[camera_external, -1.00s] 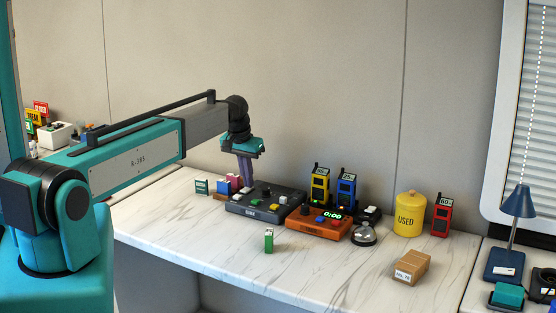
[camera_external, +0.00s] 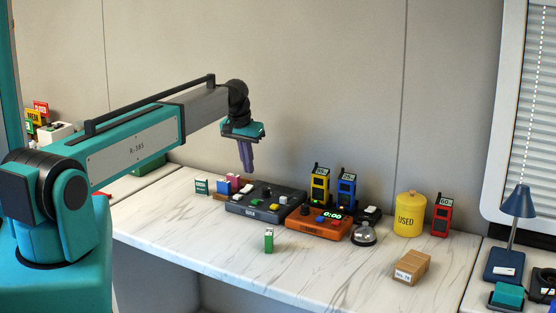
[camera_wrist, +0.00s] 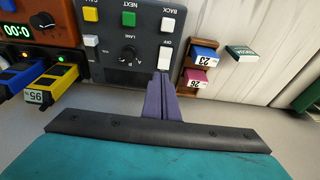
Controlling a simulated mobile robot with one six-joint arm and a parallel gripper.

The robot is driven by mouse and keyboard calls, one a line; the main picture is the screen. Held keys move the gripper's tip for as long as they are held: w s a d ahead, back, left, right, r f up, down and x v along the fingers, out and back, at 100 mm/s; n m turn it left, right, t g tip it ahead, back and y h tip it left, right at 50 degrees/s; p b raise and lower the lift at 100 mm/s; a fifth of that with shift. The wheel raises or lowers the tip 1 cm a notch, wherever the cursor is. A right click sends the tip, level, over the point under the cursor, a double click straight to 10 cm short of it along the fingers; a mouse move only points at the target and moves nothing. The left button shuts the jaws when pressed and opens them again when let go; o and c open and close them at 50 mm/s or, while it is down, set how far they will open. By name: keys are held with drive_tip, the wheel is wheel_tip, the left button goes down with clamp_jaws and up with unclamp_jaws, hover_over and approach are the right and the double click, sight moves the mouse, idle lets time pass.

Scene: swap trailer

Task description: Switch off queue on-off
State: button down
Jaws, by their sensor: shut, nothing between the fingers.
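The dark grey queue console (camera_external: 245,207) stands at the back of the marble counter. In the wrist view the console (camera_wrist: 108,52) shows upside down, with a green button, a yellow button, a white BACK button and a black knob. A small white switch (camera_wrist: 164,57) sits beside an OFF label, just past my fingertips; its exact tilt is hard to tell. My gripper (camera_external: 249,172) has purple fingers, shut and empty, pointing down above the console's back part. In the wrist view my gripper's tips (camera_wrist: 161,76) appear close to the switch, partly covering the panel there.
An orange timer box (camera_external: 318,229) adjoins the console on the right. Yellow (camera_external: 319,188) and blue (camera_external: 346,190) handsets stand behind it. A ticket rack (camera_wrist: 199,68) is beside the console. A green block (camera_external: 268,241) stands in front; the front counter is mostly clear.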

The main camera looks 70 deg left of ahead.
drive_tip(key=s+d+b+v, duration=0.1)
drive_tip(key=b+v, duration=0.1)
drive_tip(key=v, duration=0.7)
drive_tip(key=shift+s+d+f+b, duration=0.15)
drive_tip(key=shift+b, duration=0.2)
idle(0.3)
